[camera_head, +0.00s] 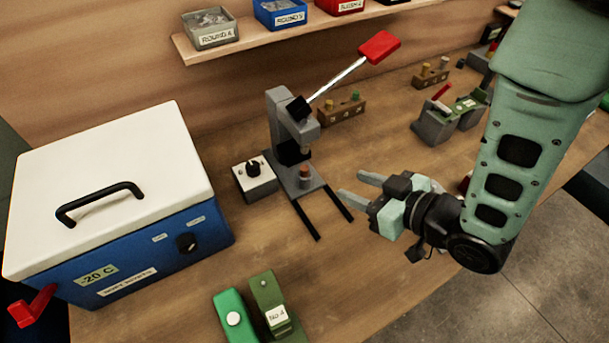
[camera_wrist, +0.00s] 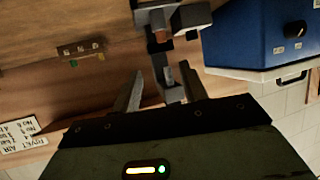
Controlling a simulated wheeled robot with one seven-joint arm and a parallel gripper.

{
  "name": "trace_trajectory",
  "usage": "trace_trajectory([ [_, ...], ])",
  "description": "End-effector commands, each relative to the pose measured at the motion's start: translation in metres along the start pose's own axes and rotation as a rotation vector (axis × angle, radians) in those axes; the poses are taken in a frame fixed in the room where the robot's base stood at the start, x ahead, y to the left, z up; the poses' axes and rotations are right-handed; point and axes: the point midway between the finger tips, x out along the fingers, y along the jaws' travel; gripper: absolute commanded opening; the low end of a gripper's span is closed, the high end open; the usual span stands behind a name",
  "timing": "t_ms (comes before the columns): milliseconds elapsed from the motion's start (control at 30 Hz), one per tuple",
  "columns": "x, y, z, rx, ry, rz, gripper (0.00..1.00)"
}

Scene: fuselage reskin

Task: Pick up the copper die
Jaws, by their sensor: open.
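A copper-coloured cylinder (camera_head: 304,171), which looks like the copper die, stands upright on the base of the grey lever press (camera_head: 284,125). In the wrist view a copper-coloured piece (camera_wrist: 160,37) shows at the press, near the top. A brown block (camera_head: 341,110) behind the press holds a copper-toned peg (camera_head: 328,104) and a green peg (camera_head: 355,96), too small to tell well. My gripper (camera_head: 352,187) is open and empty, to the right of the press, its fingers pointing towards it. Both fingers (camera_wrist: 161,85) show in the wrist view, apart from the copper piece.
A blue and white cold box (camera_head: 120,200) fills the left. A control box with a black knob (camera_head: 254,179) stands beside the press. The press's red-handled lever (camera_head: 379,47) rises to the right. Green tools (camera_head: 268,300) lie at the front. A bin shelf (camera_head: 270,32) hangs behind.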

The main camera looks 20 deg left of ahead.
Motion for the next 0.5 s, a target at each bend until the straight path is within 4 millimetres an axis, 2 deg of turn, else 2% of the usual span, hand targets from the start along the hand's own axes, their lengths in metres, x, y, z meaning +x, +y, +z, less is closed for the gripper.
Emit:
trace_trajectory([
  [300, 0.058, -0.001, -0.003, -0.002, -0.001, -0.001, 0.43],
  [500, 0.075, -0.001, -0.002, -0.001, 0.000, -0.001, 0.43],
])
